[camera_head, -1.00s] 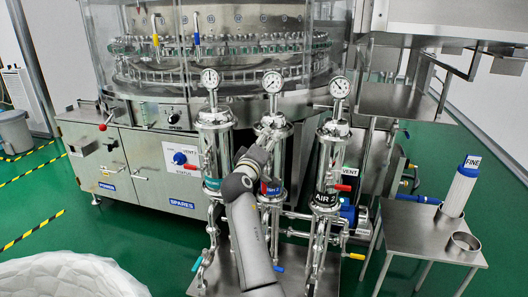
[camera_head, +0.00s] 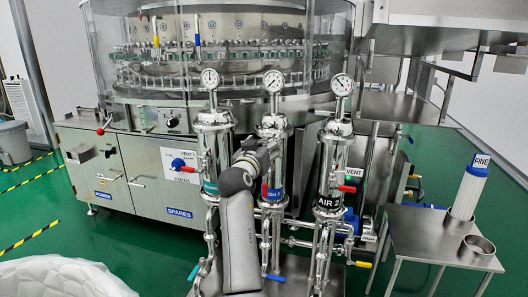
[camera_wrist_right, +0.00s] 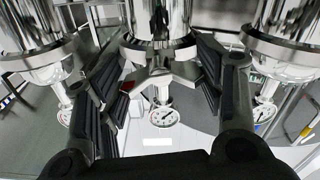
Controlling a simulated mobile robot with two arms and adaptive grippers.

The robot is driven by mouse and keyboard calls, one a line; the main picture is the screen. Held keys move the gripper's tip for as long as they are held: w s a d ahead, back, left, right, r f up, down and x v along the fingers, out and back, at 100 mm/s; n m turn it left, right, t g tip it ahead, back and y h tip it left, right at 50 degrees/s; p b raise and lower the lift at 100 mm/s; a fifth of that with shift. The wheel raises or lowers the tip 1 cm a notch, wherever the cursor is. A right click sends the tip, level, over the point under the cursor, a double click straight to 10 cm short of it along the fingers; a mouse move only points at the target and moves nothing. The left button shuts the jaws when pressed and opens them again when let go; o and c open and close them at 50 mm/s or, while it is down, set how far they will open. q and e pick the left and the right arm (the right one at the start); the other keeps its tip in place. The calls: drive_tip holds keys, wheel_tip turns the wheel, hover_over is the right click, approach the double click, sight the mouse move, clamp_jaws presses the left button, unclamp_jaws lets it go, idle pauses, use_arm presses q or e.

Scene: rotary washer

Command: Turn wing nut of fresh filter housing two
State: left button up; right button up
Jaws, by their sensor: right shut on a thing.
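The middle filter housing (camera_head: 274,121) is a polished steel cylinder with a gauge (camera_head: 273,81) on top. Its blue label (camera_head: 273,194) is partly hidden and reads "...SH 2". My right gripper (camera_head: 268,146) is at the front of this housing's upper part, and my arm hides some of the body below. In the right wrist view, the steel wing nut (camera_wrist_right: 158,76) sits under the housing's shiny rim. The black ribbed fingers of my right gripper (camera_wrist_right: 165,80) stand on either side of the nut, shut on its wings. My left gripper is not in view.
Similar housings stand close on the left (camera_head: 213,122) and right (camera_head: 336,130), the right one labelled "AIR 2". Red-handled and blue-handled valves stick out below. A steel side table (camera_head: 430,235) at right holds a white "FINE" filter (camera_head: 469,188) and a round steel dish (camera_head: 478,246).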

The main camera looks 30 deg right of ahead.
sight(264, 142)
drive_tip(key=shift+f+m+b, duration=0.2)
drive_tip(key=shift+m+b, duration=0.2)
drive_tip(key=shift+m, duration=0.5)
drive_tip(key=o, duration=1)
drive_tip(key=shift+r, duration=0.15)
wheel_tip(264, 142, up, 10)
